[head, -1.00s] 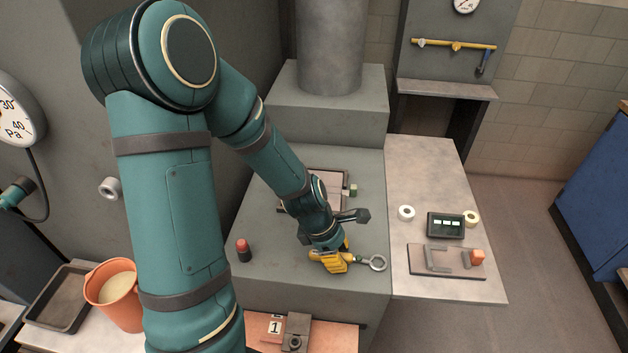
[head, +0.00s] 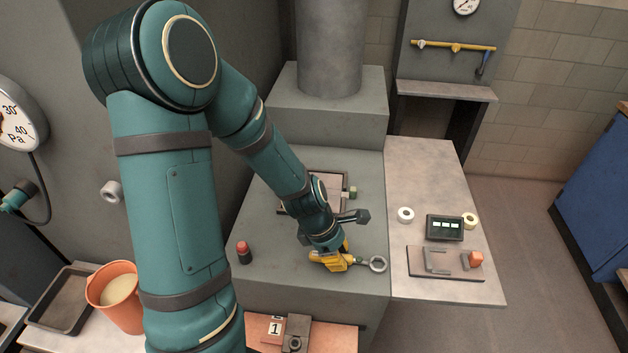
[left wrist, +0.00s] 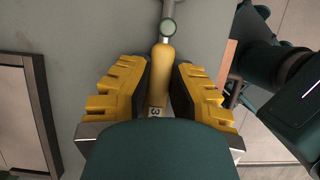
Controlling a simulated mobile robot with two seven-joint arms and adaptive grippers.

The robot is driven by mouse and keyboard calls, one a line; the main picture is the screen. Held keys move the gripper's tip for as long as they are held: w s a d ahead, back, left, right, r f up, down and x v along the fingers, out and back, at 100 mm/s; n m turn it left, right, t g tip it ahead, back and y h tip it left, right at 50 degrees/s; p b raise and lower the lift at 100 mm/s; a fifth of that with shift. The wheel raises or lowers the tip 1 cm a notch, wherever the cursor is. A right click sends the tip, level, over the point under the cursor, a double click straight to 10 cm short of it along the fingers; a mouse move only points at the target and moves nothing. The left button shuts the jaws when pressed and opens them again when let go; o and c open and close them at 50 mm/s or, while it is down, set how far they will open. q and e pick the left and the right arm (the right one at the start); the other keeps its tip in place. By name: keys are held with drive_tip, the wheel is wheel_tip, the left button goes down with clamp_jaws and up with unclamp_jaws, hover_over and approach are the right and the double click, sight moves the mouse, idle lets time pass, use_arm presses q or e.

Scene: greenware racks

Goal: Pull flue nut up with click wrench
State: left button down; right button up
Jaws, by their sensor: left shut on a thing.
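My left gripper (head: 333,260) is above the grey bench top (head: 280,255), near its front right. It is shut on the click wrench (head: 377,264), whose open grey ring points right in the head view. In the left wrist view the wrench's yellow handle (left wrist: 158,75) lies between the two yellow finger pads (left wrist: 157,97). A small label shows low on the handle. A round nut (head: 295,343) sits on a grey block by a tag marked 1, below the bench's front edge; I cannot tell if this is the flue nut. My right gripper is not in view.
A red-topped cylinder (head: 244,252) stands left of the gripper. A framed tray (head: 328,177) lies partly behind my arm. The right side table (head: 420,175) holds tape rolls, a dark display box (head: 445,227) and a fixture board (head: 440,274). An orange bucket (head: 117,297) stands at left.

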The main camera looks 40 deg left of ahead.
sight(347, 256)
use_arm(q)
drive_tip(key=shift+r+p, duration=2)
drive_tip(key=shift+r, duration=0.25)
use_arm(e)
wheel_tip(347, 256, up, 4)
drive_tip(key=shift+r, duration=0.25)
use_arm(q)
drive_tip(key=shift+f, duration=0.1)
drive_tip(key=shift+a, duration=0.1)
drive_tip(key=w+a+r+n+y+p, duration=0.1)
drive_tip(key=a+r+n+p, duration=0.1)
drive_tip(key=a, duration=0.4)
drive_tip(key=w+a+r+n+t+y+p, duration=0.1)
drive_tip(key=w+a+r+n+p, duration=0.1)
drive_tip(key=a, duration=0.5)
drive_tip(key=w+a+r+n+t+p, duration=0.1)
drive_tip(key=w+a+r+n+p, duration=0.1)
drive_tip(key=a+r+n+p, duration=0.1)
drive_tip(key=a+n+p, duration=0.1)
drive_tip(key=a+n, duration=0.1)
drive_tip(key=a, duration=0.1)
drive_tip(key=shift+a+r+y, duration=0.35)
drive_tip(key=shift+y, duration=0.05)
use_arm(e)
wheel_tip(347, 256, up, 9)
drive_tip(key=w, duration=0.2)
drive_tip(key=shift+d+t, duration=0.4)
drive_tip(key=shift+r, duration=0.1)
